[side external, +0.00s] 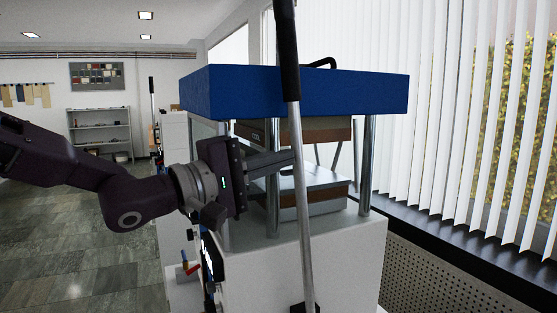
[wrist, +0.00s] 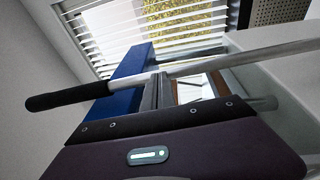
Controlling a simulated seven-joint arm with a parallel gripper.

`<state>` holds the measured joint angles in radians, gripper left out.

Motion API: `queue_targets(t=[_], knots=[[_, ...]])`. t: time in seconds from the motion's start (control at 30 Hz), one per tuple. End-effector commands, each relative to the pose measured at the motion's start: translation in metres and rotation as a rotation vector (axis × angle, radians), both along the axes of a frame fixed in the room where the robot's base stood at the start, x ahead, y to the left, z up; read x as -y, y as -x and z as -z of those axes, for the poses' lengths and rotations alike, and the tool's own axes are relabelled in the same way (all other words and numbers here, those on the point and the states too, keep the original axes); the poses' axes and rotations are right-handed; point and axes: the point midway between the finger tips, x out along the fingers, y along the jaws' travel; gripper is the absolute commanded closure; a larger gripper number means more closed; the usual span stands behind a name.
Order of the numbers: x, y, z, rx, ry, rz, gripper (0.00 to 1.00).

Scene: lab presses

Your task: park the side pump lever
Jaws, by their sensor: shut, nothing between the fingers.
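The side pump lever (side external: 302,210) is a long metal rod with a black grip. It stands nearly upright in front of the press in the side external view, its foot low on the white cabinet. In the wrist view the lever (wrist: 245,61) crosses the picture, with its black grip at left. My gripper (side external: 290,158) points right and its fingers are shut and empty. The fingertips are at the rod, below the grip; the rod hides their very ends. In the wrist view the gripper (wrist: 159,80) meets the rod's line; I cannot tell whether they touch.
The press has a blue top plate (side external: 230,92) on metal columns (side external: 367,165), above a white cabinet (side external: 255,270). A small red-handled lever (side external: 192,269) is on the cabinet's left side. Window blinds (side external: 450,110) are at right. Open floor (side external: 70,260) lies at left.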

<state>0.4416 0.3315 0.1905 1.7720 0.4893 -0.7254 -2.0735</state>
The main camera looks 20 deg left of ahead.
Motion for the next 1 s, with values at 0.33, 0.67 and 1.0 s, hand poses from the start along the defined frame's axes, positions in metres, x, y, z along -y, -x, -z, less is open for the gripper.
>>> queue_targets(t=[0.33, 0.67, 1.0], knots=[[0.002, -0.003, 0.000, 0.000, -0.001, -0.001, 1.00], [0.037, -0.039, -0.008, 0.000, 0.002, -0.001, 1.00], [0.042, -0.040, -0.008, 0.000, 0.007, 0.003, 1.00]])
